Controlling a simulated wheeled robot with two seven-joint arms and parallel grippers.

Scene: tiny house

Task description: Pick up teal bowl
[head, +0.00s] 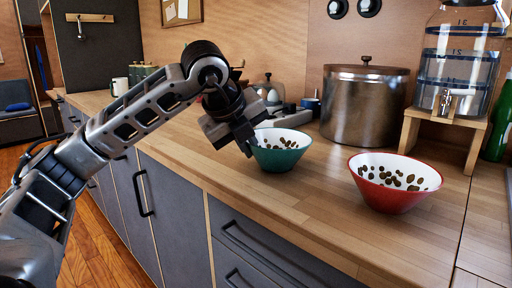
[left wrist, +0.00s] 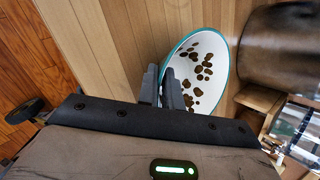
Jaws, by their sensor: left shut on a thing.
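The teal bowl (head: 280,158) stands on the wooden counter in the head view, with a white inside marked by brown spots. It also shows in the left wrist view (left wrist: 209,58). My left gripper (head: 247,146) comes in from the left at the bowl's near left rim. In the left wrist view its two fingers (left wrist: 162,88) are shut on the bowl's rim, one finger outside the wall and one inside. The bowl looks upright, at or very near the counter surface. My right gripper is in neither view.
A red bowl (head: 395,186) with a similar spotted inside stands to the right on the counter (head: 290,205). A large metal pot (head: 363,108) stands behind, and a glass dispenser (head: 460,60) sits on a wooden stand (head: 440,122). The counter's front edge runs along grey drawers.

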